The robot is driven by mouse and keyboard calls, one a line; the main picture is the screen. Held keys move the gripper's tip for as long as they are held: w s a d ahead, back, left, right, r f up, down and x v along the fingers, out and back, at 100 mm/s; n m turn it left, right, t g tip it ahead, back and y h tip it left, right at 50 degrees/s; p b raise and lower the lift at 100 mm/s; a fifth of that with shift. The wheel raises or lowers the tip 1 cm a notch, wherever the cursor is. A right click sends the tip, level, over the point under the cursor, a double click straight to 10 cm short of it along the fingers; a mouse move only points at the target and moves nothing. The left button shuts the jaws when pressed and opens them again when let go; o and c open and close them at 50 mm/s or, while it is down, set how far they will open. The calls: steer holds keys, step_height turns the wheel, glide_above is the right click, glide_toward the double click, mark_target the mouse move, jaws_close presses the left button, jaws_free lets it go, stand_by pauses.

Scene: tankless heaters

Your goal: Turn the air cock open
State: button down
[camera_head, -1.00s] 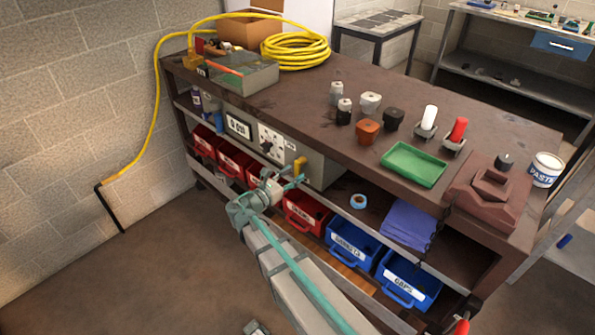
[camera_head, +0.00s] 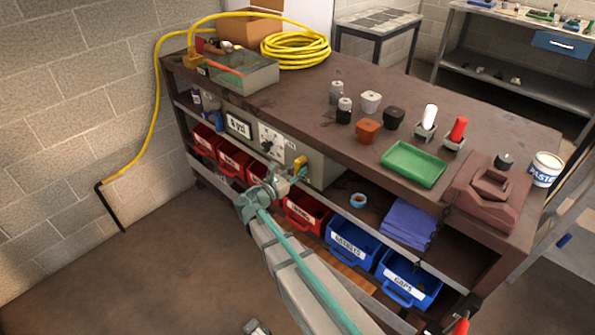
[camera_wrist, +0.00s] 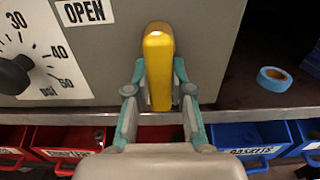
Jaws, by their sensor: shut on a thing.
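The air cock has a yellow handle (camera_wrist: 158,65) on the front of a grey box (camera_head: 321,169) under the bench top. The handle stands upright in the wrist view and also shows in the head view (camera_head: 301,162). My gripper (camera_wrist: 160,84) is shut on it, one teal finger on each side of its lower part. In the head view my gripper (camera_head: 298,173) reaches the handle from the front left. The handle's pivot is hidden.
Red bins (camera_head: 307,211) and blue bins (camera_head: 352,245) stand on the shelf below. A roll of blue tape (camera_wrist: 274,79) and folded blue cloth (camera_head: 408,223) lie right of the box. The bench top (camera_head: 300,103) overhangs above.

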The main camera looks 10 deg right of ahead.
mark_target(297, 154)
steer(key=shift+w+a+m+b, duration=0.1)
steer(key=shift+m+b, duration=0.3)
steer(key=shift+b, duration=0.05)
steer(key=m+b, duration=0.2)
steer(key=shift+w+a+f+m+b, duration=0.1)
steer(key=shift+w+a+m+b, duration=0.1)
steer(key=shift+w+m+b, duration=0.1)
steer(key=shift+w+a+r+m+b, duration=0.25)
steer(key=shift+r+m+b, duration=0.3)
steer(key=shift+m+b, duration=1.75)
steer(key=shift+w+a+r+m+b, duration=0.2)
steer(key=shift+w+r+m+b, duration=0.25)
steer(key=shift+m+b, duration=1.8)
steer(key=shift+w+a+r+m+b, duration=0.2)
steer(key=shift+r+m+b, duration=0.45)
steer(key=shift+m+b, duration=1.65)
steer(key=shift+r+m+p, duration=0.1)
steer(key=shift+m+p, duration=0.35)
steer(key=shift+m, duration=0.1)
steer(key=c, duration=1)
jaws_free()
